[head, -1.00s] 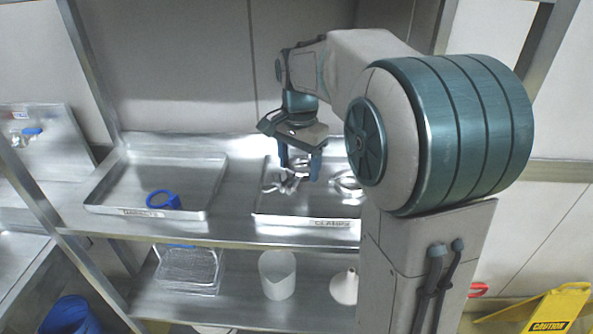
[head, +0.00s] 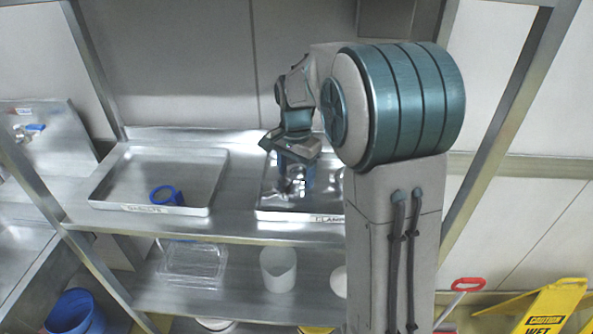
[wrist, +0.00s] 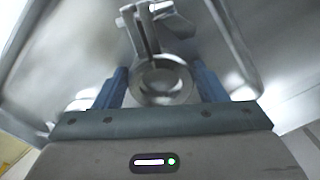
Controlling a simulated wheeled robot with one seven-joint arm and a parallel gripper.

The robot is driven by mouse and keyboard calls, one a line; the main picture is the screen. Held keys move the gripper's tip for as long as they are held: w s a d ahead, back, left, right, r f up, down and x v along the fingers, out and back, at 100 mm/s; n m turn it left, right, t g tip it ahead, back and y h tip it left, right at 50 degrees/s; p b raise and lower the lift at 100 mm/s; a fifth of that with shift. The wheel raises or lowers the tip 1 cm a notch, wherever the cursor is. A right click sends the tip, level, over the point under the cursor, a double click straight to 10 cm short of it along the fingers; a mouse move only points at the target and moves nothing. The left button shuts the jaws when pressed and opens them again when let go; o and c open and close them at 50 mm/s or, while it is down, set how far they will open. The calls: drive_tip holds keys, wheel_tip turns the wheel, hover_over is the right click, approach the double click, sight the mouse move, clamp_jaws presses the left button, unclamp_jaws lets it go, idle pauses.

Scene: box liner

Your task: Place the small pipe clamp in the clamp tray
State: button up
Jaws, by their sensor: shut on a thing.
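My gripper (head: 296,187) is over the clamp tray (head: 285,215), a shallow metal tray with a label on its front edge, at the right of the upper shelf. In the wrist view the blue fingers of my gripper (wrist: 160,86) are shut on a shiny metal pipe clamp, whose round ring (wrist: 160,96) shows between them. More metal clamp parts show just beyond the ring; blur hides whether they belong to the same clamp. In the head view the held clamp is mostly hidden by the fingers, and my arm covers the tray's right part. I cannot tell whether the clamp touches the tray floor.
A second metal tray (head: 110,180) at left holds a blue ring-shaped part (head: 166,196). Shelf posts rise at left and right. A yellow wet-floor sign (head: 540,312) stands at lower right.

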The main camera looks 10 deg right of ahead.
sight(296, 175)
drive_tip(key=o, duration=1.1)
wheel_tip(296, 175, up, 11)
drive_tip(key=s+f+n+t, duration=0.1)
drive_tip(key=s+f+n, duration=0.1)
drive_tip(key=s, duration=0.5)
drive_tip(key=s+f+n+t, duration=0.1)
drive_tip(key=s+f+n, duration=0.2)
drive_tip(key=s+n, duration=0.2)
drive_tip(key=s+f+n+t, duration=0.1)
drive_tip(key=s+f+n, duration=0.1)
drive_tip(key=s, duration=0.9)
drive_tip(key=shift+f+n, duration=0.25)
drive_tip(key=shift+n, duration=0.55)
drive_tip(key=shift+s+a, duration=0.1)
